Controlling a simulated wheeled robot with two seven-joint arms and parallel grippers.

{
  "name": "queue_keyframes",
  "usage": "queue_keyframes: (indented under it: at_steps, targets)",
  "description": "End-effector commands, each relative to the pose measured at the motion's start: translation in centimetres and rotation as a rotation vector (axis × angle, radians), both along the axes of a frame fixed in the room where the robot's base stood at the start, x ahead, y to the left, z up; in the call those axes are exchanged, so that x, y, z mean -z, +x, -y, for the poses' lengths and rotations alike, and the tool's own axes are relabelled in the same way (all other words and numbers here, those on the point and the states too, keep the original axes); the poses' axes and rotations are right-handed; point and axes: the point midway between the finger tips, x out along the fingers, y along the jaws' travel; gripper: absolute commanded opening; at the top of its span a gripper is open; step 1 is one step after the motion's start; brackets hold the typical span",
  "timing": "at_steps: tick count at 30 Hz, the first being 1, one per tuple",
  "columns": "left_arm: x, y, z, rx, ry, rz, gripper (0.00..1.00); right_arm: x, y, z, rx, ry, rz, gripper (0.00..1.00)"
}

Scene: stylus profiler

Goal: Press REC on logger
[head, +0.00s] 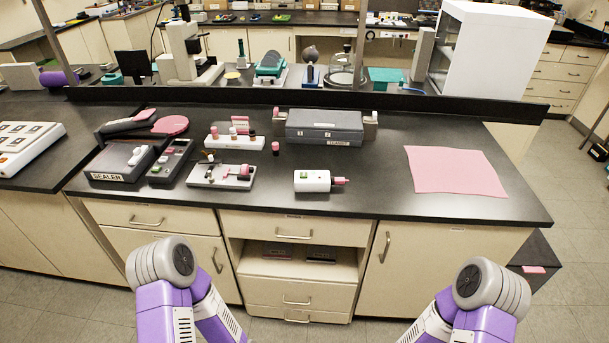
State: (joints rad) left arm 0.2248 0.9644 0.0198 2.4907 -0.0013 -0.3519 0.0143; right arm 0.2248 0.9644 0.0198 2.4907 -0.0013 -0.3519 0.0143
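No label reading "logger" or "REC" can be made out. A small dark grey box (171,161) with a little screen and pink marks lies on the black bench, just right of the box marked SEALER (122,163); it may be the logger, but I cannot tell for sure. Two dark, flat devices, one with pink (277,252) and one plain (320,255), sit on the open shelf below the bench top; their markings are too small to read. Only purple and grey links of my two arms show at the bottom edge. Both grippers are out of view.
A small white rack (230,140), a white-based fixture (221,178), a white cylinder with a pink tip (318,181) and a grey case (324,126) stand on the bench. A pink cloth (454,171) lies at right. The bench between cylinder and cloth is clear.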

Motion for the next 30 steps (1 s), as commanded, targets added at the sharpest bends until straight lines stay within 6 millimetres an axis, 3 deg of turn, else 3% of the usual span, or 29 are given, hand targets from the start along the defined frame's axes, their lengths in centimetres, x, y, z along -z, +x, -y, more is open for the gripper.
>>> queue_keyframes:
  at_steps: [5, 13, 30]
  targets:
    - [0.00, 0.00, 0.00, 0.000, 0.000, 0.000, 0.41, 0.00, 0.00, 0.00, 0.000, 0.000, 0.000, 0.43]
    - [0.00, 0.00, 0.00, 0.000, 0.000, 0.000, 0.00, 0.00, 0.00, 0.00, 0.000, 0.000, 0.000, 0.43]
    - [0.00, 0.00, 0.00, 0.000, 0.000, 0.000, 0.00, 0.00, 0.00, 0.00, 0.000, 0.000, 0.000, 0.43]
